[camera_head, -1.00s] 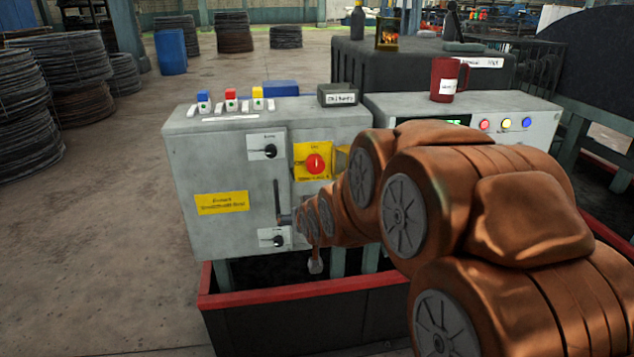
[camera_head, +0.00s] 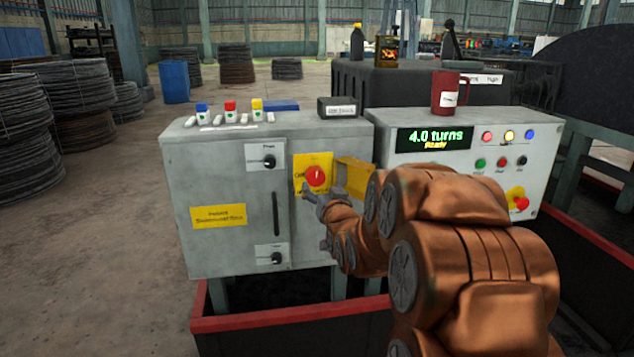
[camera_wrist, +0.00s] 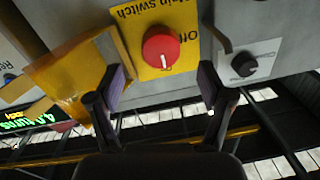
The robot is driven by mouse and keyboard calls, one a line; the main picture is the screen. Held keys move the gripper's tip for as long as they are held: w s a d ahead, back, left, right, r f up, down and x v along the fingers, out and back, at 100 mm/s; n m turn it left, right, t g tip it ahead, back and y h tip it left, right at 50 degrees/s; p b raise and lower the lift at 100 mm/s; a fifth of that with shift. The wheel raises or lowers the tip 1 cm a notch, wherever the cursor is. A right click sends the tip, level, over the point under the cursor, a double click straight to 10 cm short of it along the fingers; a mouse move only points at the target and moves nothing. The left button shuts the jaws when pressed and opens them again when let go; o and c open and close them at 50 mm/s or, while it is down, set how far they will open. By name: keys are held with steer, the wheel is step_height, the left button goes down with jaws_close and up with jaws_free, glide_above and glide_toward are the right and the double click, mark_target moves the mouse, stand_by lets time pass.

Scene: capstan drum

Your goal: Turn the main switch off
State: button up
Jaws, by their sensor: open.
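The main switch is a red round knob (camera_head: 316,176) on a yellow plate (camera_head: 326,161) on the grey cabinet's front. In the wrist view the picture is upside down; the red knob (camera_wrist: 160,47) shows a white mark pointing down the picture, with the word "Off" at the right of it. My gripper (camera_head: 318,207) is just in front of and below the knob in the head view. In the wrist view my gripper (camera_wrist: 161,82) is open, its fingers spread wider than the knob and lined up either side of it. The fingers look empty; contact cannot be told.
A yellow flap (camera_head: 354,178) stands out right of the switch, close to my gripper. Black knobs sit at the upper left (camera_head: 268,160) and lower left (camera_head: 275,257). The right-hand console display (camera_head: 434,138) reads "4.0 turns". A red mug (camera_head: 448,92) stands on top.

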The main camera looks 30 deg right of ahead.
mark_target(317, 180)
steer(key=shift+x, duration=3.1)
steer(key=c, duration=1.2)
steer(key=shift+o, duration=0.2)
